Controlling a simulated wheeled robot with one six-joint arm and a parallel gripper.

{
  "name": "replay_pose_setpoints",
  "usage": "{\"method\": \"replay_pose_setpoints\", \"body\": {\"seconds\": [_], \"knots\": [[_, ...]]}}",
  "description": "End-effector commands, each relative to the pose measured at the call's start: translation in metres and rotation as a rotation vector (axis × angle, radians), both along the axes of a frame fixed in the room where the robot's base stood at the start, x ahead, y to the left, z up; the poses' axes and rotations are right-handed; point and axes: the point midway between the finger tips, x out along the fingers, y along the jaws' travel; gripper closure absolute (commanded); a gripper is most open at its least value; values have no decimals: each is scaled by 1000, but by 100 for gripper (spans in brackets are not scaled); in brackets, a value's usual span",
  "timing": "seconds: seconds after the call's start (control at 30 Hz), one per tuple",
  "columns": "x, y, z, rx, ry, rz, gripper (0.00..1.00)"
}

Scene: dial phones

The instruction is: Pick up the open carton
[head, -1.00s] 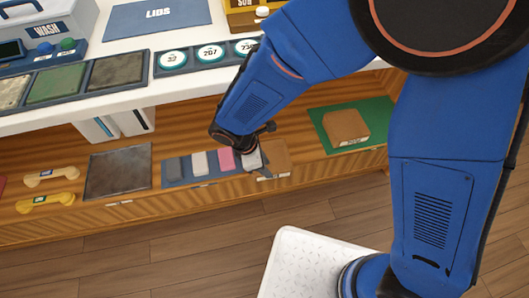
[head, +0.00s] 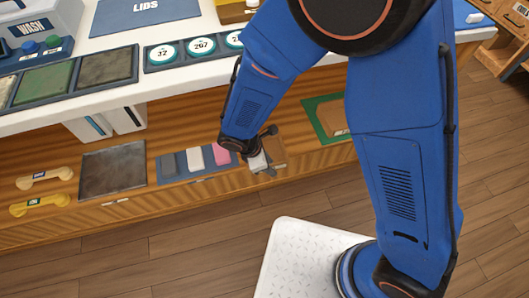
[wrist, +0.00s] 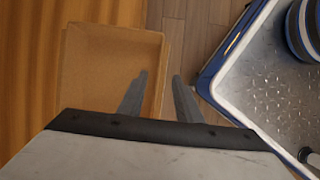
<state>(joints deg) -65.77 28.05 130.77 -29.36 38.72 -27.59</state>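The open carton (wrist: 112,65) is a tan, open-topped box, seen from above at the left of the wrist view. In the head view, part of the carton (head: 279,150) shows on the wooden shelf behind my gripper (head: 265,166), which hides the rest. In the wrist view my gripper (wrist: 160,78) is open, with its two grey fingers apart. The left finger appears over the carton's inside and the right finger outside its right wall, above the floor. That wall lies between the fingers in the picture. Whether the fingers touch it, I cannot tell.
A blue mat (head: 170,166) with grey, white and pink blocks lies left of the carton. A brown box (head: 331,116) on a green mat (head: 317,136) lies right, partly hidden by my arm. The white counter (head: 165,91) overhangs the shelf.

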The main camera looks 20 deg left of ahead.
Motion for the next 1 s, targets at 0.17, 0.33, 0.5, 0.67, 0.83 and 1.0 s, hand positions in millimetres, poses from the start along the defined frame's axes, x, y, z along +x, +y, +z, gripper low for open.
{"method": "replay_pose_setpoints", "body": {"seconds": [0.17, 0.33, 0.5, 0.67, 0.83, 1.0], "knots": [[0, 0, 0, 0, 0, 0, 86], [0, 0, 0, 0, 0, 0, 100], [0, 0, 0, 0, 0, -1, 100], [0, 1, 4, 2, -1, 0, 100], [0, 1, 20, 2, -2, -1, 100], [-10, -6, 36, -2, 0, 2, 100]]}}
